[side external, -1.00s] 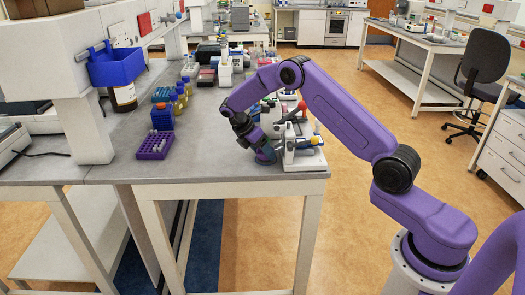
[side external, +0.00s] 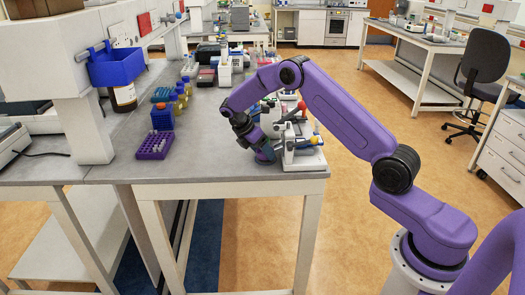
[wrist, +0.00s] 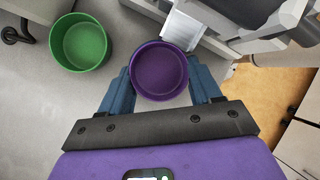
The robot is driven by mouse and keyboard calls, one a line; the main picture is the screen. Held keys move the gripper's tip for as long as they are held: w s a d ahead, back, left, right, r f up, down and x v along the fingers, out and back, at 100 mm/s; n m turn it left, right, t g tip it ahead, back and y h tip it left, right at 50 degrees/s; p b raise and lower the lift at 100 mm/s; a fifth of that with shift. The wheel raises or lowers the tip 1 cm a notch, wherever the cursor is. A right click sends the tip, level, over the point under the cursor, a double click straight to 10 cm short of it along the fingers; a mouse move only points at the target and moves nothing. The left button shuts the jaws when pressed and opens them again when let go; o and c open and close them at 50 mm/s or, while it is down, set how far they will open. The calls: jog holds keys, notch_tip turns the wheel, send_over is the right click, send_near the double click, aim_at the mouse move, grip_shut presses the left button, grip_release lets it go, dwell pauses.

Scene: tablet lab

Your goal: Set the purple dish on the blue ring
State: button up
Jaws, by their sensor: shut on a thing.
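The purple dish (wrist: 159,70) is a round, open, empty cup, seen from above in the wrist view. It sits between the two blue fingers of my gripper (side external: 263,154), which is shut on it. In the side view, my gripper points down, low over the near end of the grey bench, and I cannot make out the dish there. I cannot tell whether the dish touches the bench. I see no blue ring in either view.
A green dish (wrist: 80,42) stands left of the purple one in the wrist view. White lab equipment (side external: 301,157) is close on the right, near the bench edge. A purple tube rack (side external: 154,146) stands to the left, with bare bench (side external: 205,150) between it and my gripper.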

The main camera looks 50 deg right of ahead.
jog(key=shift+x, duration=1.05)
jog(key=o, duration=1.3)
jog(key=shift+s, duration=0.2)
jog(key=c, duration=0.3)
jog(key=shift+o, duration=1.3)
jog(key=shift+w+r, duration=0.15)
jog(key=shift+r, duration=1.15)
jog(key=shift+w+a+r, duration=0.1)
jog(key=shift+a+r, duration=0.1)
jog(key=shift+r, duration=2.9)
